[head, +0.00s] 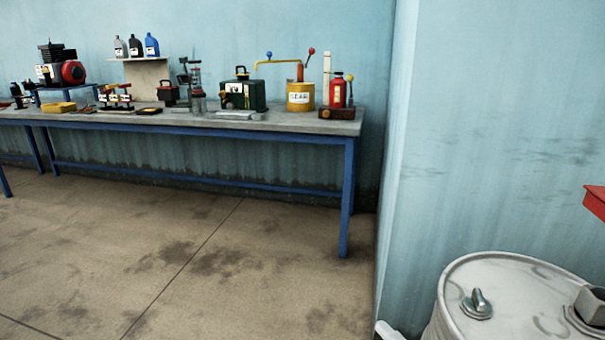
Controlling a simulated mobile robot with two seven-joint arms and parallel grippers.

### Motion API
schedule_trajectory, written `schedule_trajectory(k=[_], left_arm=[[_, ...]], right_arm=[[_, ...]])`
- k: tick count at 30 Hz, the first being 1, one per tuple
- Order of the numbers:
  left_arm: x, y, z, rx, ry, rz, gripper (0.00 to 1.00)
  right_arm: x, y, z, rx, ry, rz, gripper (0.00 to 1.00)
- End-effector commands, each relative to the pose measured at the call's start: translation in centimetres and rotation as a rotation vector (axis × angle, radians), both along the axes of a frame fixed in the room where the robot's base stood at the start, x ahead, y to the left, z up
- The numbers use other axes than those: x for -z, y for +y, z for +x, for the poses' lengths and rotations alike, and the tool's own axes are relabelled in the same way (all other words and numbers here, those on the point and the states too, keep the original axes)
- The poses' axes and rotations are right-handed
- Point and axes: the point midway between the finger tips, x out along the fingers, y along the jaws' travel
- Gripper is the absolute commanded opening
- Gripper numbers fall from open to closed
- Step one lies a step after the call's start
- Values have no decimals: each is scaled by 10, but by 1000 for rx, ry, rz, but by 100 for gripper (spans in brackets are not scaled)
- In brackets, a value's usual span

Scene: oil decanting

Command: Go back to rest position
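Neither of my grippers shows in the head view, and no part of my arms is clear there. A workbench (250,125) with a grey top and blue legs stands along the far wall. On it are a yellow labelled can (300,97), a red bottle (338,92), a dark green box (242,94) and a red and black machine (68,73). A pale metal drum (515,290) with fittings on its lid stands at the lower right, cut off by the frame edge.
Several bottles (136,46) stand on a small raised shelf at the back. A light blue wall corner (390,150) juts out between bench and drum. A red object (595,200) enters at the right edge. The concrete floor (170,250) before the bench is clear.

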Motion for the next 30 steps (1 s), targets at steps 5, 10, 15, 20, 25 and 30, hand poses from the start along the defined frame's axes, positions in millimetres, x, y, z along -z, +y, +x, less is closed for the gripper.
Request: schedule_trajectory(k=[5,10,15,20,25,30], left_arm=[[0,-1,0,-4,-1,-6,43],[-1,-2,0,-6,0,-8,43],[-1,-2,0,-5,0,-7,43],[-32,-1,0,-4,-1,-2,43],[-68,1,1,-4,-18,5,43],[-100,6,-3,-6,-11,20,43]], right_arm=[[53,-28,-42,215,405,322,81],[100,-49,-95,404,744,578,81],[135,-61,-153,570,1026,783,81],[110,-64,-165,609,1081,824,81],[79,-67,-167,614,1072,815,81],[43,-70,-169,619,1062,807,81]])
